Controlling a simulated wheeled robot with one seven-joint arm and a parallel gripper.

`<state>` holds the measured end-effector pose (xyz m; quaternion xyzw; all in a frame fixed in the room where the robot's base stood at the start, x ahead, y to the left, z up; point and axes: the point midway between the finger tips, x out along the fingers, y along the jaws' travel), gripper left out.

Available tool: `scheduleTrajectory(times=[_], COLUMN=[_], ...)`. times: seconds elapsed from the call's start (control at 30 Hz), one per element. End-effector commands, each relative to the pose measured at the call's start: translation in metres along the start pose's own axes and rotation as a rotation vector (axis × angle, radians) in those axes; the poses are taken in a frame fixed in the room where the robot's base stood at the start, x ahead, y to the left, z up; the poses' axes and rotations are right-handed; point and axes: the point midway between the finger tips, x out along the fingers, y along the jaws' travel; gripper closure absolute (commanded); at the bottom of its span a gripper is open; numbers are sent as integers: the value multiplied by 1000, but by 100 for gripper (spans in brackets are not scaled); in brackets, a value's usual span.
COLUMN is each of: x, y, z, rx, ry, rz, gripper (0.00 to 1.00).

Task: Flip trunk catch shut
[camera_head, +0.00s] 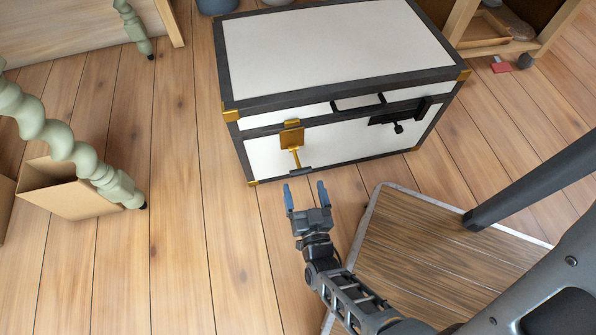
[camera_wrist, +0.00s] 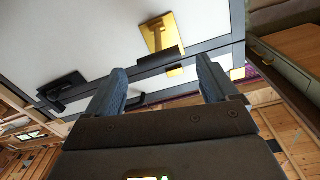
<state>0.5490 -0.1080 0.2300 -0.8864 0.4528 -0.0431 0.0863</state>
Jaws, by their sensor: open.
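A white trunk (camera_head: 340,40) with dark edging and gold corners stands on the floor, its lid down. A gold catch (camera_head: 291,137) sits at the left of its front face, with a gold arm hanging down to a dark handle bar (camera_head: 301,171). In the wrist view the gold plate (camera_wrist: 158,30) and the dark bar (camera_wrist: 157,58) appear just beyond the fingers. A black catch (camera_head: 398,118) is at the right of the front; it also shows in the wrist view (camera_wrist: 62,90). My gripper (camera_head: 305,188) is open and empty, just in front of the gold catch, apparently apart from it.
A dark carry handle (camera_head: 358,102) is at the front middle of the trunk. A wood-topped platform (camera_head: 430,255) with a pale rim is at the lower right. A cardboard box (camera_head: 75,190) and turned green legs (camera_head: 60,140) are at the left. Floor left of my gripper is clear.

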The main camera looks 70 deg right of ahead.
Motion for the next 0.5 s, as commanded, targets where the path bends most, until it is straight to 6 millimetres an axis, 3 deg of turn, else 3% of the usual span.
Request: scheduleTrajectory(times=[0.5], x=[66], y=[2], z=[1], rx=[-1], ry=[4], rz=[5], gripper=[13])
